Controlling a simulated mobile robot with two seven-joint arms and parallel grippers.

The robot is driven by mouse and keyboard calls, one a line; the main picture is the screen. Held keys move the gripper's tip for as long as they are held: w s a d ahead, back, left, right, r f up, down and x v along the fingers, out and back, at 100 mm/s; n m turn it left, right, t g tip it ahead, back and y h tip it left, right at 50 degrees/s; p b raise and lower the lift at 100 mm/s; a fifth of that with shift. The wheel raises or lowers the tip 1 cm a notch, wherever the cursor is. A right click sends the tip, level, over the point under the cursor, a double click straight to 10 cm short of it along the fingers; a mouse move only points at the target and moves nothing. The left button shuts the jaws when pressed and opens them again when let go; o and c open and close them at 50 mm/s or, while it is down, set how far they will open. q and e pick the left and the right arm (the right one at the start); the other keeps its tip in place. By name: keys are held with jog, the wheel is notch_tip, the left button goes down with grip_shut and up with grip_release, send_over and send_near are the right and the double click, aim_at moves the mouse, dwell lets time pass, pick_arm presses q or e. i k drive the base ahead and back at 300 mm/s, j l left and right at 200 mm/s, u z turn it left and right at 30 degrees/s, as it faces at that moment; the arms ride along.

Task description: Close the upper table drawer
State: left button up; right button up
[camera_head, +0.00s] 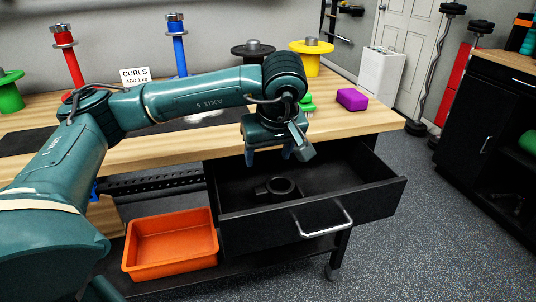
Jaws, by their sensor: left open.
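The upper table drawer (376,205) is black and stands pulled far out from under the wooden tabletop (130,157). Its curved silver handle (327,224) is on the front panel. A black ring-shaped object (277,188) lies inside the drawer. My left gripper (270,157) points down, with its fingers apart, over the rear part of the drawer near the table's front edge. It is not touching the handle, and nothing shows between its fingers. My right gripper is not in view.
An orange bin (170,245) sits on the lower shelf left of the drawer. A purple block (352,99) and a green item (307,102) lie on the tabletop. Colored weight stands line the back. Grey floor (440,220) is clear right of the drawer.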

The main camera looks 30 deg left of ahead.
aim_at(346, 185)
jog(key=k, duration=1)
